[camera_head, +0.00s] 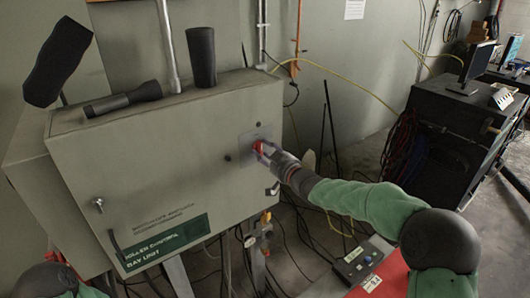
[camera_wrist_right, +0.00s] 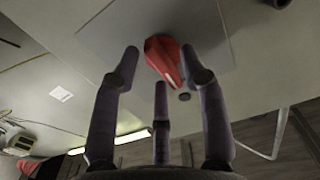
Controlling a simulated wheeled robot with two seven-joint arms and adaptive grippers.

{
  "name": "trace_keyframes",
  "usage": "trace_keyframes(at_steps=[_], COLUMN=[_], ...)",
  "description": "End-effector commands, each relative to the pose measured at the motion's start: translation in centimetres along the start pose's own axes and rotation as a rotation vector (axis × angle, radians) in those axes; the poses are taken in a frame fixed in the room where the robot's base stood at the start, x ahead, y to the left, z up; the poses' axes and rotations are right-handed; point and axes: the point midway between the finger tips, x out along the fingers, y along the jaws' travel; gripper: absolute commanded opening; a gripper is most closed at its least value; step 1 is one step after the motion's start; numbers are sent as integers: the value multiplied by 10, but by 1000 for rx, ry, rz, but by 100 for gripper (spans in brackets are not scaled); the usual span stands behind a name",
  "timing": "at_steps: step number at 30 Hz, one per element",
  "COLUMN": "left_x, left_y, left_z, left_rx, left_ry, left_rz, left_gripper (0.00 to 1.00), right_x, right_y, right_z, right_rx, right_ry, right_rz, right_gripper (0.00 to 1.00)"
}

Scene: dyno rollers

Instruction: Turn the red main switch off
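The red main switch (camera_head: 258,147) sits on a pale square plate (camera_head: 247,150) at the right part of the grey cabinet's front (camera_head: 160,150). In the right wrist view, the switch (camera_wrist_right: 163,58) is a red handle lying at a slant. My right gripper (camera_head: 266,152) is right at the switch and partly covers it in the head view. In the wrist view, the right gripper's (camera_wrist_right: 162,65) dark fingers are spread around the handle, with gaps visible; I cannot tell whether any finger touches it.
A flashlight (camera_head: 125,98) and a dark upright cylinder (camera_head: 201,57) are on the cabinet top. A black control box (camera_head: 357,262) is on a red surface at the lower right. Cables hang beneath the cabinet, and a dark rack (camera_head: 455,130) stands at the right.

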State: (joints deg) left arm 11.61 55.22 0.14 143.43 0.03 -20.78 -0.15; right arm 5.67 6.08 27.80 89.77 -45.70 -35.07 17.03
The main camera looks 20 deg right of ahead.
Motion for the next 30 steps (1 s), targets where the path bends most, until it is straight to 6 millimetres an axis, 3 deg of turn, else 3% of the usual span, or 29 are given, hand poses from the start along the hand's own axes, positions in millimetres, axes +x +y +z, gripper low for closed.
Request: trace_keyframes(at_steps=[11,30], left_x=[0,0], left_y=[0,0], left_z=[0,0], left_rx=[0,0], left_ry=[0,0], left_rz=[0,0], left_gripper=[40,40], right_x=[-8,-110], right_y=[1,1], right_z=[-1,0], right_rx=[1,0], right_ry=[2,1], right_rz=[1,2], right_gripper=[44,44])
